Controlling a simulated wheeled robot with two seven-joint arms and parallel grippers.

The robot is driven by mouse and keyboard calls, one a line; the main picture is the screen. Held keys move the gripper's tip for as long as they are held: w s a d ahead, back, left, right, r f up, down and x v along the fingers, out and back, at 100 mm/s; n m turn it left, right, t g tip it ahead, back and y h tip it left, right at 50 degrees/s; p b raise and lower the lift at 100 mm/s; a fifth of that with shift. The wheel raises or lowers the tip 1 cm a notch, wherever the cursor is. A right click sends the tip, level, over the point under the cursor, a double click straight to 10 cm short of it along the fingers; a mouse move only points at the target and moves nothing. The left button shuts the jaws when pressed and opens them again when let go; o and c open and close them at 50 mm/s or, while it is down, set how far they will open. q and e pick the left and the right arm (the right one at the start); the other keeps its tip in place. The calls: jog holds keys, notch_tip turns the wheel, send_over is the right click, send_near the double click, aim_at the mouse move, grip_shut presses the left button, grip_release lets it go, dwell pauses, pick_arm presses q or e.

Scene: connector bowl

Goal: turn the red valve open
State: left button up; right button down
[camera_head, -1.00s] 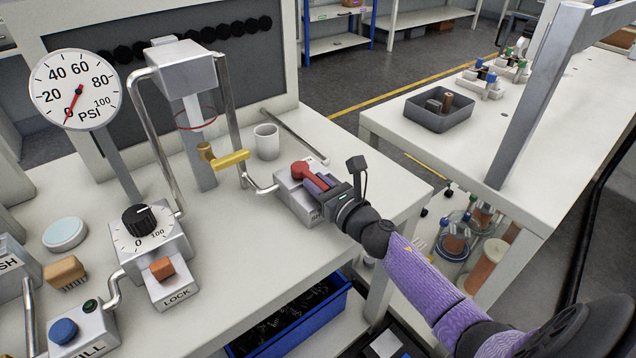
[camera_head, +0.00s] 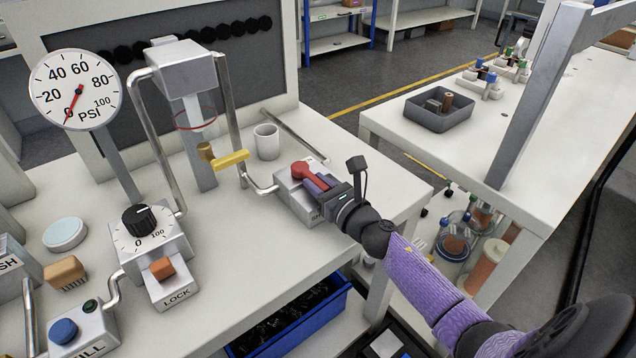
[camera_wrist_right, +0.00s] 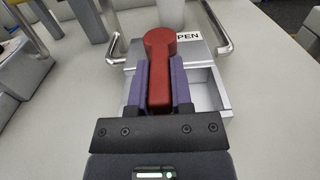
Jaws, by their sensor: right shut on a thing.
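The red valve (camera_head: 301,170) is a lever handle on a grey metal box (camera_head: 291,191) at the right part of the bench. In the right wrist view the red lever (camera_wrist_right: 159,60) runs straight toward my gripper, with its round hub at the far end. The letters "PEN" show on a label (camera_wrist_right: 188,37) to the right of the hub. My right gripper (camera_head: 318,184) is shut on the lever, its purple fingers (camera_wrist_right: 158,85) on both sides of it. The fingers hide part of the box and its other label. My left gripper is not in view.
A gauge (camera_head: 76,90) at the left has its red needle near 0. A yellow valve handle (camera_head: 232,160) and a white cup (camera_head: 266,142) stand behind the red valve. A black knob (camera_head: 139,220) and bent pipes are to the left. A blue bin (camera_head: 290,322) sits below the bench.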

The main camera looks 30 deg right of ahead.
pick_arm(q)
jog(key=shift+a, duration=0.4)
pick_arm(e)
jog(key=shift+d+f+n+y+b, duration=0.3)
jog(key=shift+n+y+b, duration=0.3)
jog(key=shift+y+b, duration=0.35)
jog(key=shift+d+r+y, duration=0.15)
jog(key=shift+y, duration=0.2)
jog(key=shift+r, duration=0.1)
jog(key=c, duration=0.5)
grip_release()
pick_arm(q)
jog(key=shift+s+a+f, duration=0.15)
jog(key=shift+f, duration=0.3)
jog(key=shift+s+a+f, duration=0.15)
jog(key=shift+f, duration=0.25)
